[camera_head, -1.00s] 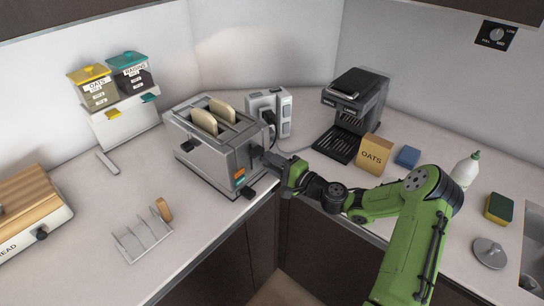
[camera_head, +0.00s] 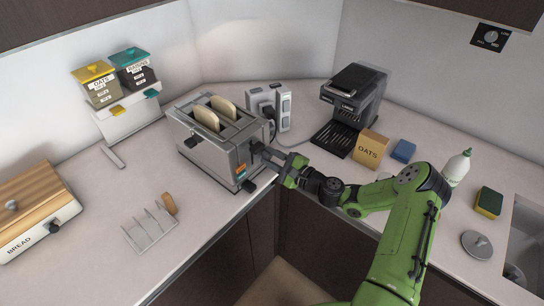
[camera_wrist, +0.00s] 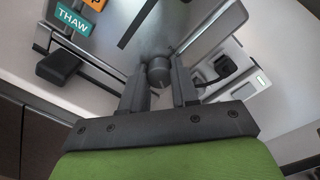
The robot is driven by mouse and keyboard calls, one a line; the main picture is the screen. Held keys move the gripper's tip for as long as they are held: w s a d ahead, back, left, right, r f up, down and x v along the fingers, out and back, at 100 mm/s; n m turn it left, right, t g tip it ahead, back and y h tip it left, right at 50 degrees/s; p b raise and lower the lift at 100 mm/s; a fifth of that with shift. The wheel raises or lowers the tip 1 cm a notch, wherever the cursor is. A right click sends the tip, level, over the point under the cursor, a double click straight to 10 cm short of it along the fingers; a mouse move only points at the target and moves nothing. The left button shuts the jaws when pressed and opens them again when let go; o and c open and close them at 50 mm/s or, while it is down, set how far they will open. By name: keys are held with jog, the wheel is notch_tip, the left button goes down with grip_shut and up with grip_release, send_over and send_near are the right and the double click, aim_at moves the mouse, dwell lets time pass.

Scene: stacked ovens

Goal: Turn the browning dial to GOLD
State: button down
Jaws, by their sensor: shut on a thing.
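The silver toaster (camera_head: 205,150) stands in the counter corner with two slices of bread (camera_head: 205,117) in its slots. My gripper (camera_head: 264,152) is at the toaster's right-hand end face. In the wrist view, my gripper (camera_wrist: 158,88) has its two fingers on either side of a round dark dial (camera_wrist: 158,68) and is shut on it. No browning marks or GOLD label can be read, so the dial's setting cannot be told. An orange button and a teal THAW button (camera_wrist: 68,18) are beside the dial, with a dark lever (camera_wrist: 60,66) below them.
A power socket block (camera_head: 283,108) with a plugged cable stands behind the toaster. A wire rack (camera_head: 150,228) stands in front on the left counter.

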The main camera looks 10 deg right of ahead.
jog(key=shift+f, duration=0.1)
jog(key=c, duration=0.8)
grip_release()
jog(key=shift+c, duration=0.2)
jog(key=v, duration=1.5)
jog(key=shift+s+d, duration=0.15)
jog(key=shift+s, duration=0.25)
